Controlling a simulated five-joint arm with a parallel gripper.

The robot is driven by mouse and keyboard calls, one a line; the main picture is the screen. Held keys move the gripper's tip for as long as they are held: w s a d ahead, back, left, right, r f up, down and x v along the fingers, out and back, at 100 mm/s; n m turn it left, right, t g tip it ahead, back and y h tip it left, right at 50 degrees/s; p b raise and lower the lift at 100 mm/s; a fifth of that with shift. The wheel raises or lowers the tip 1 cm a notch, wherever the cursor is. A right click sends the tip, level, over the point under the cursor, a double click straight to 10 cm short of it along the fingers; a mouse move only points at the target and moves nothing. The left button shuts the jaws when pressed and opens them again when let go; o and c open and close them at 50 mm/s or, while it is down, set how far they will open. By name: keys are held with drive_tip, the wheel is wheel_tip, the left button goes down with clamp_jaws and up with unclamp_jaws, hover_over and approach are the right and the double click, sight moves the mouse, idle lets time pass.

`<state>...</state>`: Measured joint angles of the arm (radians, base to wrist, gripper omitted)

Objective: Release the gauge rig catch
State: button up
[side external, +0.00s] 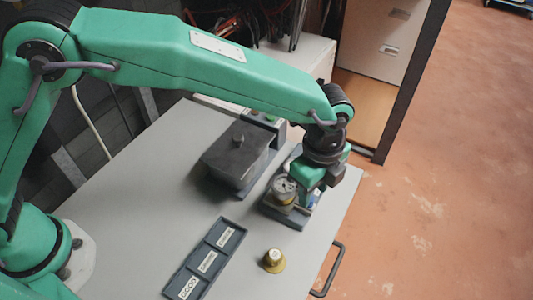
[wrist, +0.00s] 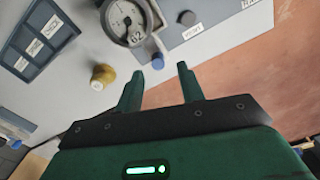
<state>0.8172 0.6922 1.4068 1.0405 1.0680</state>
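The gauge rig shows in the side external view as a dark base (side external: 283,215) carrying a round dial gauge (side external: 284,187), near the table's right edge. In the wrist view the gauge (wrist: 127,20) is at the top, with a tag reading 62. A blue knob (wrist: 157,62) stands beside it, and a dark round knob (wrist: 187,18) sits on the grey plate. I cannot tell for sure which part is the catch. My gripper (wrist: 158,71) is open, with the blue knob showing between its fingertips and nothing held. In the side view my gripper partly hides the rig.
A brass-coloured fitting (side external: 273,260) stands on the table near the front. A dark labelled tray (side external: 211,251) with several compartments lies left of it. A dark lidded box (side external: 237,156) stands left of the rig. A handle (side external: 331,268) sticks out from the table's right edge.

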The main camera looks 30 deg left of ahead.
sight(312, 199)
drive_tip(key=shift+r, duration=2.6)
drive_tip(key=shift+w+a+r, duration=0.15)
drive_tip(key=shift+a+r, duration=0.2)
drive_tip(key=s+a+r+n+t+h, duration=0.1)
drive_tip(key=a+r+n, duration=0.45)
drive_tip(key=a, duration=0.55)
drive_tip(key=a+r+n+t, duration=0.1)
drive_tip(key=a+r+n, duration=0.45)
drive_tip(key=a, duration=0.55)
drive_tip(key=s+a+n+t+y, duration=0.1)
drive_tip(key=s+a+n+t, duration=0.2)
drive_tip(key=s+a+n, duration=0.7)
drive_tip(key=s+a, duration=0.4)
drive_tip(key=a, duration=0.3)
drive_tip(key=shift+s+a+f+n+t, duration=0.15)
drive_tip(key=shift+s+f+n+t, duration=0.05)
drive_tip(key=shift+f+n+t, duration=0.1)
